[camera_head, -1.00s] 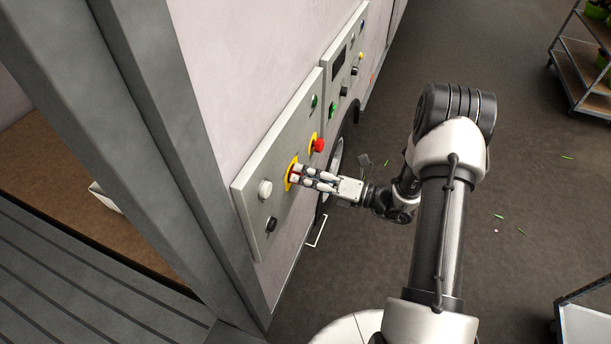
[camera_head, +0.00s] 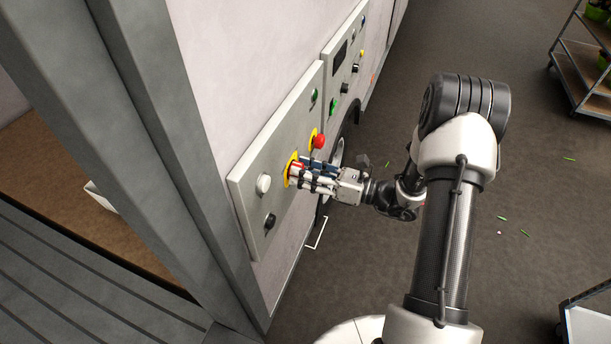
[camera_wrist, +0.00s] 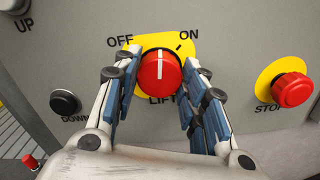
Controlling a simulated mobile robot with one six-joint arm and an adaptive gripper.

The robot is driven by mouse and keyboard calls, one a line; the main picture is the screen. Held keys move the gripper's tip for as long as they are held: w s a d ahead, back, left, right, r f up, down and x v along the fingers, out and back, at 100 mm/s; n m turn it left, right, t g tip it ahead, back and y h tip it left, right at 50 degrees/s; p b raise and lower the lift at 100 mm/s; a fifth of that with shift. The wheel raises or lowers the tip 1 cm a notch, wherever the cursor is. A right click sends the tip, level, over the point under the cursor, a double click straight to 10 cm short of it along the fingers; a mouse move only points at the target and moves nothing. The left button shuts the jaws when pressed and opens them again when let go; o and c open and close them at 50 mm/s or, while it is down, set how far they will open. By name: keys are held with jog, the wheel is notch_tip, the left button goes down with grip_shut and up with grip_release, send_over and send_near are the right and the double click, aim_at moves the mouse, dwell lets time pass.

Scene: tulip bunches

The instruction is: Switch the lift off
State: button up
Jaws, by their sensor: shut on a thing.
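The lift switch is a red round knob (camera_wrist: 159,71) with a white line, on a yellow plate (camera_wrist: 186,46) marked OFF at left, ON at right and LIFT below. The white line points nearly straight up, leaning slightly left, between OFF and ON. My gripper (camera_wrist: 155,78) is shut on the knob, one finger on each side, blue pads facing it. In the head view my gripper (camera_head: 299,174) reaches from the right to the grey control panel (camera_head: 248,173). The fingers partly hide the knob there.
A red STOP button (camera_wrist: 293,89) sits close right of my fingers. A black DOWN button (camera_wrist: 65,102) is at left, with a white UP button (camera_head: 263,184) above it. A second panel (camera_head: 345,62) is farther along the wall. Open floor lies right of my arm.

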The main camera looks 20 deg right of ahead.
jog(key=n+b, duration=0.8)
jog(key=n, duration=0.2)
jog(key=shift+s+n, duration=0.1)
jog(key=shift+n, duration=0.2)
dwell(0.4)
jog(key=o, duration=1.1)
jog(key=shift+c, duration=0.2)
jog(key=v, duration=1.2)
